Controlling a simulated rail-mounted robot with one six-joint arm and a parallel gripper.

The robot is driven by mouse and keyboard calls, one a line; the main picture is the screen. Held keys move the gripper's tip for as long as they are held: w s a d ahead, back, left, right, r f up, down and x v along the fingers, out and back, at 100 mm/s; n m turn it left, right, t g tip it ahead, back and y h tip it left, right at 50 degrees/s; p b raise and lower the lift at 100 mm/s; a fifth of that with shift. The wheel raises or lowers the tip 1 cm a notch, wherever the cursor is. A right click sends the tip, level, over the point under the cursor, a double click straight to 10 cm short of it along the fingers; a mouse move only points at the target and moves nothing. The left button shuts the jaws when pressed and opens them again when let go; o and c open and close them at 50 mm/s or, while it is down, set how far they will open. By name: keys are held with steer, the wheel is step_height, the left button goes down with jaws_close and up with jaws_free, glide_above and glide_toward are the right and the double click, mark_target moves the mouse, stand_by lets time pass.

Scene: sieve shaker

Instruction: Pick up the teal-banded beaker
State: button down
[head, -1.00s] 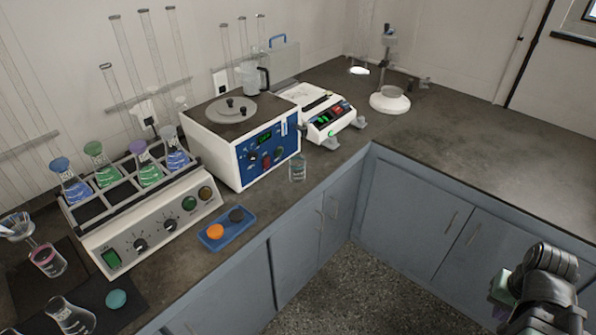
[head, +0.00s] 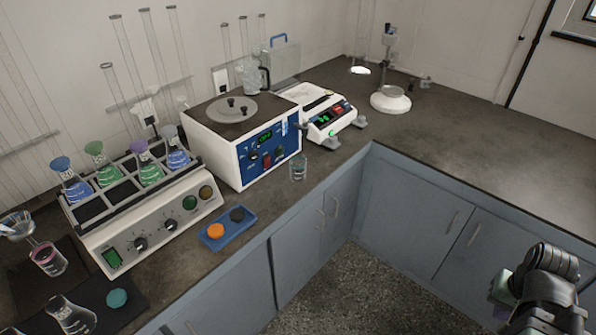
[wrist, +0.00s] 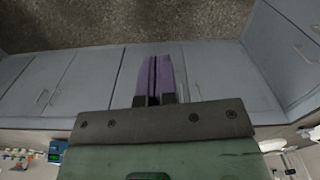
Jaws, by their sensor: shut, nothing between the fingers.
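A small clear beaker (head: 298,168) stands upright on the dark counter in front of the blue-faced machine, near the counter's front edge. Its band looks faintly teal, but it is too small to be certain. My gripper shows in the wrist view with two purple fingers (wrist: 154,70) pressed together, shut and empty. In the head view my arm is at the lower right, well away from the beaker and over the floor side of the cabinets. The fingertips cannot be made out there. The beaker cannot be made out in the wrist view.
A blue tray (head: 222,243) with orange and dark pieces lies left of the beaker. The white machine (head: 213,150) stands behind it, a balance (head: 328,119) to the right. The right counter is mostly clear.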

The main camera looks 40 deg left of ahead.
steer(key=c, duration=1.8)
jaws_free()
steer(key=shift+c, duration=0.2)
steer(key=o, duration=1.6)
